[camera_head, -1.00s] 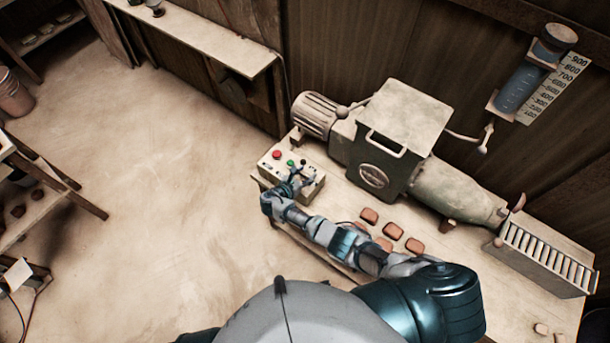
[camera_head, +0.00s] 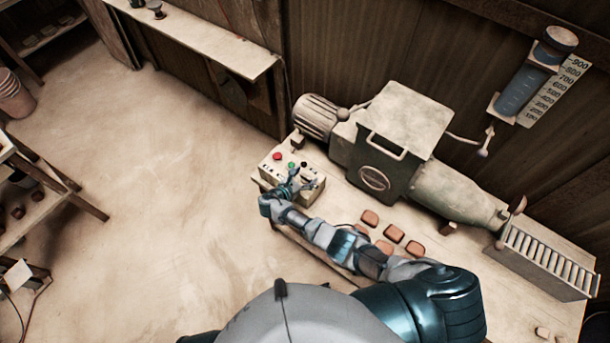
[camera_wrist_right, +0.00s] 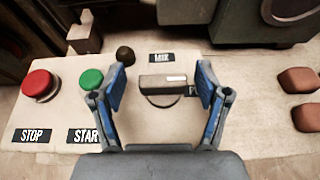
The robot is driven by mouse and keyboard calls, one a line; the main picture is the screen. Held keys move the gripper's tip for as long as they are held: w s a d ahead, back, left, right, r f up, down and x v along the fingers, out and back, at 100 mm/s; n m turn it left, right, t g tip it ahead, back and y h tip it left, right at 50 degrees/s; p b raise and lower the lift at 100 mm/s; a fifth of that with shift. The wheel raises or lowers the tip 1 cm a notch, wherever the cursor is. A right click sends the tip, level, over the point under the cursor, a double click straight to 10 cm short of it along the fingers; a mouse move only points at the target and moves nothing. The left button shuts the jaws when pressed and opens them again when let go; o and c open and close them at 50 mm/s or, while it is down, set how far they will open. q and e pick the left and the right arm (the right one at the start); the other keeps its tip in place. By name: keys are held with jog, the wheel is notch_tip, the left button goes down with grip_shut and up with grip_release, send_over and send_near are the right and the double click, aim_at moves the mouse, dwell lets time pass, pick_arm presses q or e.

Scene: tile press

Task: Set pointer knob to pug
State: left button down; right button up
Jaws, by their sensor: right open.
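The control box (camera_head: 268,168) stands at the left end of the bench. In the right wrist view, the pointer knob (camera_wrist_right: 158,83) is a grey bar on a round base, with a white mark at its right end. The label MIX (camera_wrist_right: 161,58) lies just behind it. A dark label at its right is mostly hidden by a finger, so I cannot read it. My right gripper (camera_wrist_right: 162,74) is open, with one blue-padded finger on each side of the knob and gaps between. In the head view, the right gripper (camera_head: 297,180) is over the box. My left gripper is not in view.
A red STOP button (camera_wrist_right: 39,83), a green START button (camera_wrist_right: 91,79) and a black ball knob (camera_wrist_right: 125,53) sit left of the knob. The green machine (camera_head: 385,165) stands behind. Several reddish blocks (camera_head: 393,233) lie on the bench to the right.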

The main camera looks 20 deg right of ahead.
jog(key=v, duration=1.1)
jog(key=shift+a, duration=0.3)
jog(key=s+d+f+m+g+y+b, duration=0.1)
jog(key=s+d+f+m+g+y, duration=0.1)
jog(key=s+f, duration=0.6)
jog(key=s+d+f+m+g+y, duration=0.2)
jog(key=s+d+f+m, duration=0.15)
jog(key=f, duration=0.95)
jog(key=s+d+f+m+g+y+b, duration=0.1)
jog(key=s+d+f+m+g+y, duration=0.1)
jog(key=s+f, duration=0.65)
jog(key=s+d+f+m+y, duration=0.1)
jog(key=s+d+f+m, duration=0.2)
jog(key=s, duration=0.6)
jog(key=s+d+f+m+y+b, duration=0.1)
jog(key=s+d+f+m+y, duration=0.1)
jog(key=s+f+m, duration=0.4)
jog(key=s+d+f+m+g+y+b, duration=0.1)
jog(key=s+d+f+m, duration=0.4)
jog(key=s, duration=0.6)
jog(key=shift+s+f+m+y, duration=0.3)
jog(key=shift+s+m+y, duration=0.1)
jog(key=shift+m, duration=0.35)
jog(key=shift+a, duration=0.1)
